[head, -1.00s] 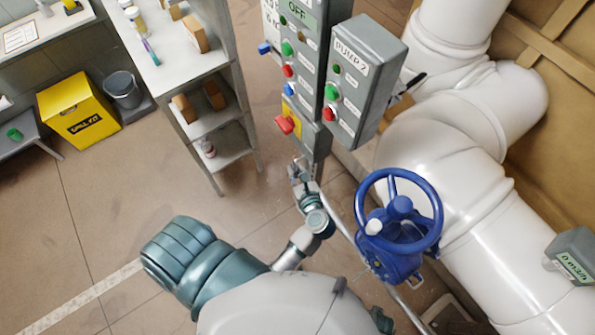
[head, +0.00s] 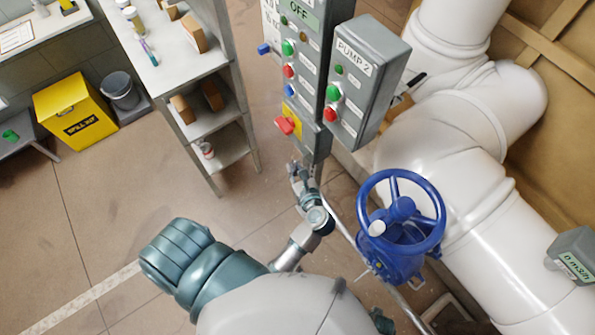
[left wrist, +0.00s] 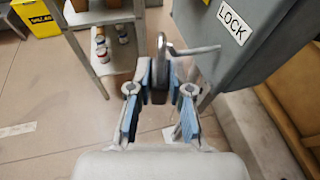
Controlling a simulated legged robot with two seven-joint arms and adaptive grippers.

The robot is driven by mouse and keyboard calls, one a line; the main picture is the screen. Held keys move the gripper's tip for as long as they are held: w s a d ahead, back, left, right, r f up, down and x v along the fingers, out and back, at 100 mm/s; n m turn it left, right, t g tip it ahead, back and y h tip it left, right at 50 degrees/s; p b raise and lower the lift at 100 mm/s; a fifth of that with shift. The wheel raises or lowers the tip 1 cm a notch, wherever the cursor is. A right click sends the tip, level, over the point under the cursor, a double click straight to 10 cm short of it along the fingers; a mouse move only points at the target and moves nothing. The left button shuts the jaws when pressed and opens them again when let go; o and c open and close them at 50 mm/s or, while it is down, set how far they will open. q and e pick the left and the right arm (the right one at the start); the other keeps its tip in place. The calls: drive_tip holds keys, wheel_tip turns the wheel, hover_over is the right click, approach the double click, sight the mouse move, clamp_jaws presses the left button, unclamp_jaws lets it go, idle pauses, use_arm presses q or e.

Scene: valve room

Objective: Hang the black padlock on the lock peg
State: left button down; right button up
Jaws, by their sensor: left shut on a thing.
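My left gripper (left wrist: 158,92) is shut on the black padlock (left wrist: 158,96), whose dark body sits between the blue-lined fingers. The padlock's grey shackle (left wrist: 161,45) stands up above the fingertips. The lock peg (left wrist: 203,50) is a thin grey rod by the LOCK label on the grey box. Its left end meets the shackle in the picture; I cannot tell whether it passes through the loop. In the head view my left gripper (head: 298,172) is just below the control panel, and the padlock is too small to make out. My right gripper is not in view.
The control panel (head: 305,65) and the PUMP 2 box (head: 365,80) stand close above my gripper. A blue valve wheel (head: 400,215) and white pipes (head: 465,210) are to the right. A grey shelf (head: 215,110) stands to the left; open floor (head: 130,200) lies below it.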

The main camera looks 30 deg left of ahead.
use_arm(q)
drive_tip(key=shift+w+f, duration=0.15)
drive_tip(key=shift+w, duration=0.15)
drive_tip(key=shift+d, duration=0.15)
drive_tip(key=shift+w, duration=0.2)
drive_tip(key=shift+w+d, duration=0.3)
drive_tip(key=shift+w, duration=0.35)
drive_tip(key=shift+a+b, duration=0.1)
drive_tip(key=shift+b, duration=0.25)
drive_tip(key=shift+w+a+f+b, duration=0.1)
drive_tip(key=shift+w+f+b, duration=0.2)
drive_tip(key=shift+w, duration=0.05)
